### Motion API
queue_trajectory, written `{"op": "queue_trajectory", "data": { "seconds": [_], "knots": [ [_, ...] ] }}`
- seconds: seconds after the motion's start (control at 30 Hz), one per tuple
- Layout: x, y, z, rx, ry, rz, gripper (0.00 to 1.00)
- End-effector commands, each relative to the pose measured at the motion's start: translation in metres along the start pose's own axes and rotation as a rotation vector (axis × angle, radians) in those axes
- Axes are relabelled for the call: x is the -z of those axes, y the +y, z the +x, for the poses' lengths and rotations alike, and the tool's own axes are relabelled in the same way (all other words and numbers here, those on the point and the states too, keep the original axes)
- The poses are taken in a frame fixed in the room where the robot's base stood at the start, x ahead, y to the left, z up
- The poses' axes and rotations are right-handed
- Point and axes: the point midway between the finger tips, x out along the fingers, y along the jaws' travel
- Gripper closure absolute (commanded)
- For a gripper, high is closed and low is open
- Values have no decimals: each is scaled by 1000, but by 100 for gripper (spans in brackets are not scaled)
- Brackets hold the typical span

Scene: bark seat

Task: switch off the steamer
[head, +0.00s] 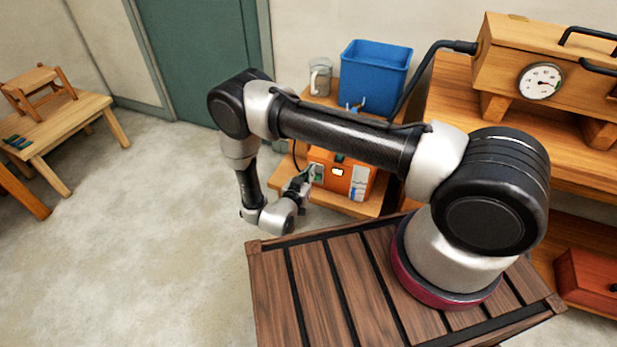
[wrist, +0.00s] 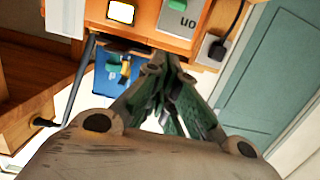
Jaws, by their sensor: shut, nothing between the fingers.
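The steamer appears to be the orange box (head: 343,176) on a low wooden shelf, beyond my wooden-slatted base. Its front has a lit white panel and pale labels. A green part lies at the edge of that label, cut by the frame. My gripper (head: 304,181) is shut and empty, close to the box's left front in the head view. In the wrist view the fingertips (wrist: 165,66) overlap the box's edge; contact cannot be told.
A blue bin (head: 375,76) and a glass jug (head: 320,76) stand behind the box. A long wooden chest (head: 500,62) with a gauge is at right, joined to a black hose (head: 425,70). A black plug (wrist: 216,46) sits beside the label.

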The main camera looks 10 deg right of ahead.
Motion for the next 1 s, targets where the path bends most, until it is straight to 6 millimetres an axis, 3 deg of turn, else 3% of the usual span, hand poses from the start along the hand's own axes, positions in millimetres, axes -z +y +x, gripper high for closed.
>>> {"op": "queue_trajectory", "data": {
  "seconds": [0.2, 0.33, 0.6, 1.0],
  "knots": [
    [0, 2, 50, -5, 0, 2, 100],
    [-3, 1, 72, -2, -1, -1, 100],
    [-34, 0, 57, 0, -1, -2, 100],
    [-38, 0, 56, 0, 0, 0, 100]
  ]
}}
